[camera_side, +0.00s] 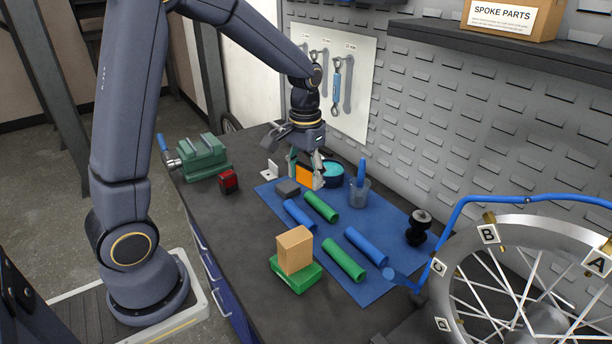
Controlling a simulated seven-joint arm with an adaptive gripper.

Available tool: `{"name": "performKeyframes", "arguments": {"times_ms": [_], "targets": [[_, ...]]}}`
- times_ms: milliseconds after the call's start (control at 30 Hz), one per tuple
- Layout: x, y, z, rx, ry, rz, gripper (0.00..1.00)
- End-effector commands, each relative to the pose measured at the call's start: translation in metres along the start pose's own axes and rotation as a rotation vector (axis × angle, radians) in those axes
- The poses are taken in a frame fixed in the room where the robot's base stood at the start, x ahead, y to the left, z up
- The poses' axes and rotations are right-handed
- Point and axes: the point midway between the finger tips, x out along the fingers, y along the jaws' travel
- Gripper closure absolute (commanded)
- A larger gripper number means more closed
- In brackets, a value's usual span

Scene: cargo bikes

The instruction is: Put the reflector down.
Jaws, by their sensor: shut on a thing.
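The orange reflector (304,176) is an upright flat plate between the fingers of my gripper (307,168). My gripper points down and is shut on it, over the far left part of the blue mat (378,284). The fingers hide part of the reflector's upper edge. I cannot tell whether its lower edge touches the mat or hangs just above it.
Green and blue tubes (321,207) lie nearer. A clear cup (359,193), red light (228,181), green vise (203,158) and spoked wheel (530,290) surround them.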

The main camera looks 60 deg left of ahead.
Motion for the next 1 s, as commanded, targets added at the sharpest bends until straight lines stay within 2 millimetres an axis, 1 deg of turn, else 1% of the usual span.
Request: {"name": "performKeyframes", "arguments": {"times_ms": [33,100,200,233,333,400,467,733,833,900,1000], "targets": [[0.004,0.022,-0.007,0.051,-0.003,0.0,0.62],[0.01,0.047,-0.013,0.112,-0.003,0.0,0.62],[0.018,0.072,-0.012,0.176,-0.004,0.0,0.62],[0.02,0.077,-0.011,0.189,-0.003,0.0,0.62],[0.026,0.087,-0.01,0.215,-0.003,0.0,0.62],[0.03,0.091,-0.018,0.222,-0.002,0.0,0.62],[0.036,0.095,-0.029,0.223,-0.003,0.0,0.62],[0.07,0.112,-0.099,0.222,-0.003,0.0,0.62],[0.093,0.115,-0.114,0.221,-0.005,-0.001,0.62],[0.103,0.118,-0.124,0.221,-0.003,0.0,0.62],[0.114,0.12,-0.133,0.221,-0.002,0.0,0.62]]}}
